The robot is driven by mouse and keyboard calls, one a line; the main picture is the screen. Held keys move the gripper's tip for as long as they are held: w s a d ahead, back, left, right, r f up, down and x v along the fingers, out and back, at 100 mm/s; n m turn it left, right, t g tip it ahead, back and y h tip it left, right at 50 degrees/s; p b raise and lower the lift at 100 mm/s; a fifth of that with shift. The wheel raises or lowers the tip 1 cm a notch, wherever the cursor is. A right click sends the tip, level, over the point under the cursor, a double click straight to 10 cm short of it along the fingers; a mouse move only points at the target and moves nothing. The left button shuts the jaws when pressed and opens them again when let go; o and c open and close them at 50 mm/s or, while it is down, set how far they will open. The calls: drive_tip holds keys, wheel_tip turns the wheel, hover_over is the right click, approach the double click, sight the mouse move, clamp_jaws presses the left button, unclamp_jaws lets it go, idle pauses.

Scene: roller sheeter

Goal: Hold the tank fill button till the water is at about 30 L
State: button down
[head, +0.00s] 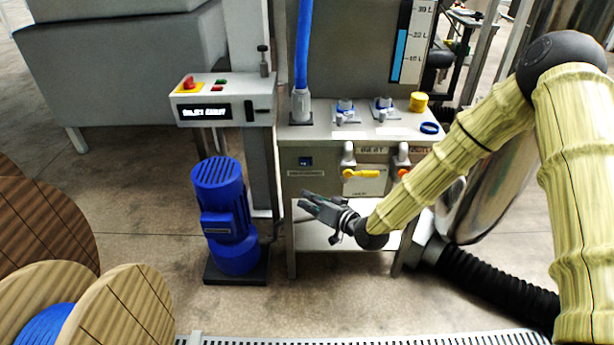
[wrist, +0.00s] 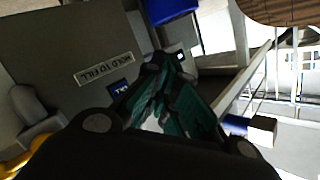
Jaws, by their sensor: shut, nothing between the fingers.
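The blue square fill button (head: 305,161) is on the front of the grey cabinet, above a small label plate. In the wrist view the button (wrist: 119,88) is partly hidden by my gripper, beside the "HOLD TO FILL" label (wrist: 103,69). My gripper (head: 303,202) is shut and empty, below the button in the head view; I cannot see it touching the button. In the wrist view its fingers (wrist: 172,72) point past the button's side.
A yellow valve handle (head: 362,173) and an orange one (head: 403,172) sit right of the button. A blue motor (head: 226,215) stands to the left, below a control box (head: 222,100) with a red knob. Wooden cable reels (head: 110,310) stand at the lower left.

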sight(306, 163)
drive_tip(key=shift+w+a+r, duration=0.2)
drive_tip(key=shift+w+r, duration=0.35)
drive_tip(key=shift+r, duration=0.05)
drive_tip(key=shift+w, duration=0.1)
drive_tip(key=shift+w+f+b, duration=0.1)
drive_tip(key=shift+w+b, duration=1)
drive_tip(key=shift+w, duration=3.2)
drive_tip(key=shift+w, duration=0.15)
drive_tip(key=shift+w, duration=0.25)
drive_tip(key=shift+w, duration=0.5)
idle(2.1)
